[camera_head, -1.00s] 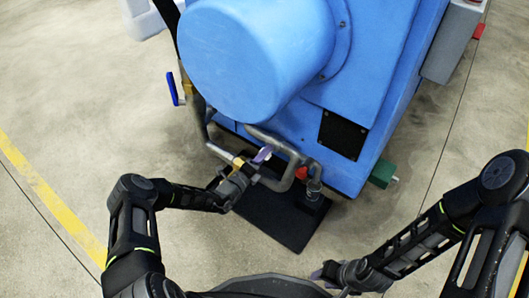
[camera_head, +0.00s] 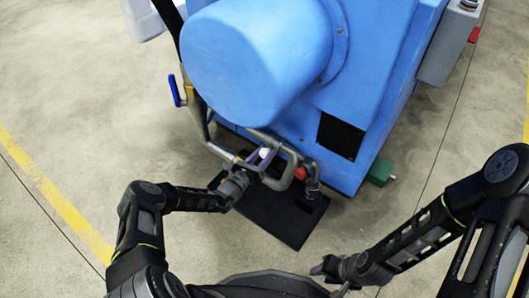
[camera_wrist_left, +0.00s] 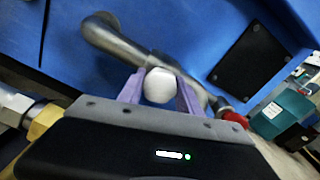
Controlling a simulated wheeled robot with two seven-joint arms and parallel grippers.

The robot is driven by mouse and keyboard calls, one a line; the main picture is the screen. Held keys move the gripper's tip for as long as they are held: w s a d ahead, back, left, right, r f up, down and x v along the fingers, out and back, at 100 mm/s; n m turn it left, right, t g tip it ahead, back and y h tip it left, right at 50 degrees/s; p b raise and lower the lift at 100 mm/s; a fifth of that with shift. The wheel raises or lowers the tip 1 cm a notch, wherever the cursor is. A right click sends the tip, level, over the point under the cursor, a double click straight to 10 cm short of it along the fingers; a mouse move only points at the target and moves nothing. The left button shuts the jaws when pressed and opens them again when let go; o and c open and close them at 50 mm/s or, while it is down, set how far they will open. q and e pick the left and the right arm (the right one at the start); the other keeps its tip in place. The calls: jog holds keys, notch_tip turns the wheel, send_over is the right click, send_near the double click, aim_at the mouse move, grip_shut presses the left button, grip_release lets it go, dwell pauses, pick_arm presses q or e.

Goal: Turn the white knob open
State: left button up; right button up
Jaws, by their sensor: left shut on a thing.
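The white knob (camera_wrist_left: 160,86) sits between the two purple fingers of my left gripper (camera_wrist_left: 160,92) in the left wrist view. The gripper is shut on it. In the head view my left gripper (camera_head: 262,158) is at the pipes in front of the blue machine, and the knob (camera_head: 265,153) shows as a small white spot there. My right gripper (camera_head: 322,270) is low at the bottom of the head view, away from the pipes; its fingers are too small to tell whether they are open.
The blue machine (camera_head: 370,90) fills the top middle. Grey pipes (camera_head: 285,178) run around the knob, with a red part (camera_head: 301,173) to the right and a blue lever (camera_head: 174,90) to the left. A black mat (camera_head: 280,220) lies below. The floor at left is clear.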

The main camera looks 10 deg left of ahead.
aim_at(263, 155)
pick_arm(q)
jog(key=shift+m, duration=1.1)
jog(key=o, duration=1.4)
jog(key=shift+c, duration=0.2)
jog(key=shift+p, duration=0.3)
jog(key=p+v, duration=0.2)
jog(key=v, duration=0.4)
jog(key=shift+s+a, duration=0.1)
jog(key=shift+s, duration=0.25)
jog(key=shift+s+a+p, duration=0.15)
jog(key=shift+s+p, duration=0.15)
jog(key=shift+s, duration=0.2)
